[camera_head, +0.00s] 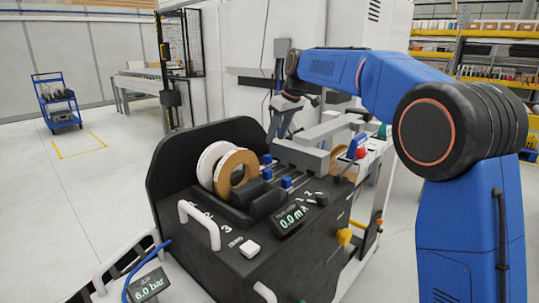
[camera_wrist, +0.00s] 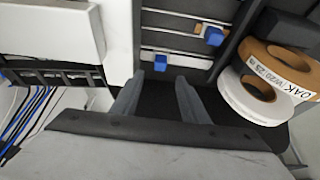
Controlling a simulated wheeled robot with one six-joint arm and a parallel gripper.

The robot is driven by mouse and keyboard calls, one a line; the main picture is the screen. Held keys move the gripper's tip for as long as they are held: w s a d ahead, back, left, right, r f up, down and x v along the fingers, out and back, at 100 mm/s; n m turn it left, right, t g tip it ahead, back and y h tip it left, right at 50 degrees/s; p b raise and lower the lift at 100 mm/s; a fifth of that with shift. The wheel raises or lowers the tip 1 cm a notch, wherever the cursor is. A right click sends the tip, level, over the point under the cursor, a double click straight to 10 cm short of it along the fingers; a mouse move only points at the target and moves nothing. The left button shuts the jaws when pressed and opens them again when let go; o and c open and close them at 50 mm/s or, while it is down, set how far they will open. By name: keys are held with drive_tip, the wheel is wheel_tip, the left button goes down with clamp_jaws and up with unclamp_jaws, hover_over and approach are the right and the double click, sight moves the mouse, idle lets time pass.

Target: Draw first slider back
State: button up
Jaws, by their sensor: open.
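Several blue slider knobs stand on the dark machine deck. In the head view, one (camera_head: 267,158) is at the back, one (camera_head: 266,173) is in the middle and one (camera_head: 286,182) is nearer the front. In the wrist view, one knob (camera_wrist: 160,63) lies just beyond my gripper (camera_wrist: 158,84), centred between its open fingertips, on a pale rail. A second knob (camera_wrist: 213,36) is farther up and right. In the head view my gripper (camera_head: 276,136) hangs over the far side of the deck, partly hidden by the machine's grey beam. I cannot tell contact with the knob.
A white roll (camera_head: 207,160) and an oak-brown edge-band roll (camera_head: 228,183) stand left of the knobs. A grey beam (camera_head: 300,156) lies to their right. A black curved back panel (camera_head: 190,140) rises behind the rolls.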

sight(268, 156)
drive_tip(key=x, duration=0.9)
drive_tip(key=shift+f, duration=0.15)
drive_tip(key=shift+c, duration=0.6)
